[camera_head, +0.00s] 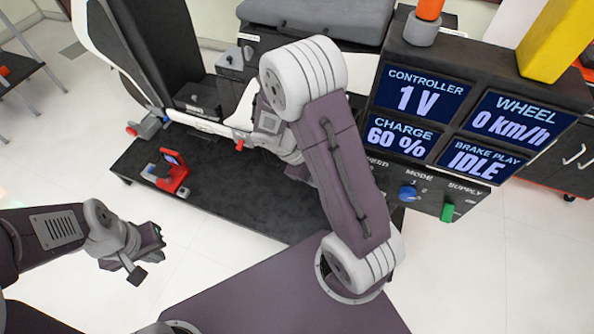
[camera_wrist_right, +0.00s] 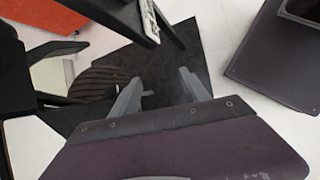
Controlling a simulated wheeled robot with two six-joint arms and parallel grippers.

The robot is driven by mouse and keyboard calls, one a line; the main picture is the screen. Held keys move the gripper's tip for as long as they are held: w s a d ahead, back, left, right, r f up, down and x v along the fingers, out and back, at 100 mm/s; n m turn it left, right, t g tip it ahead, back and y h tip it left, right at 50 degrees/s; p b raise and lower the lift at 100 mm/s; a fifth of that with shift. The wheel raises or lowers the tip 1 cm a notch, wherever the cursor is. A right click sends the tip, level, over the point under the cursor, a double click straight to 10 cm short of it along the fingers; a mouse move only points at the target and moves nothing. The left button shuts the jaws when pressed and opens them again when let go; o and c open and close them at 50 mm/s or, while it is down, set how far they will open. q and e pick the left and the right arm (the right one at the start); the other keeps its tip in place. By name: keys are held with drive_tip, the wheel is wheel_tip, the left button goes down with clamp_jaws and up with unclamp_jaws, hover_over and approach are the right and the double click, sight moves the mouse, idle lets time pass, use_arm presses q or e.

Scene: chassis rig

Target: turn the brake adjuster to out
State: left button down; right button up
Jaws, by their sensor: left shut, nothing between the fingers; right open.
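The brake adjuster cannot be made out for certain in either view. The display panel (camera_head: 470,108) shows BRAKE PLAY as IDLE and WHEEL at 0 km/h. My left gripper (camera_head: 148,256) is shut and empty over the floor at the lower left, apart from the rig. My right arm reaches across the rig in the head view, with its wrist by the white frame bar (camera_head: 205,125); its fingertips are hidden there. In the right wrist view my right gripper (camera_wrist_right: 160,80) is open and empty, its fingers apart beside a dark ribbed round part (camera_wrist_right: 97,90).
A red device (camera_head: 174,172) stands on the black bench (camera_head: 230,195). Below the displays are a blue MODE knob (camera_head: 408,193) and a green SUPPLY switch (camera_head: 447,212).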

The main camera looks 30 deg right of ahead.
drive_tip(key=w+d+f+n+t+h+b, duration=0.2)
drive_tip(key=w+f+n+h+b, duration=0.15)
drive_tip(key=w+f+b, duration=0.5)
drive_tip(key=w+d+f+n+t+h+b, duration=0.2)
drive_tip(key=w+d+f+n+t+b, duration=0.3)
drive_tip(key=f, duration=0.6)
drive_tip(key=w+f+n+h+b, duration=0.2)
drive_tip(key=w+f+h+b, duration=0.15)
drive_tip(key=f+b, duration=0.55)
drive_tip(key=w+a+f+n+t+y+b, duration=0.2)
drive_tip(key=w+a+f+n+t+b, duration=0.35)
drive_tip(key=f, duration=0.45)
drive_tip(key=w+d+t+b, duration=0.1)
drive_tip(key=w+d+b, duration=0.2)
drive_tip(key=w+d, duration=0.3)
drive_tip(key=shift+w+d+r+t+b, duration=0.35)
drive_tip(key=shift+w+d+r+b, duration=0.05)
drive_tip(key=shift+d, duration=0.35)
use_arm(q)
wheel_tip(320, 180, down, 34)
use_arm(e)
clamp_jaws()
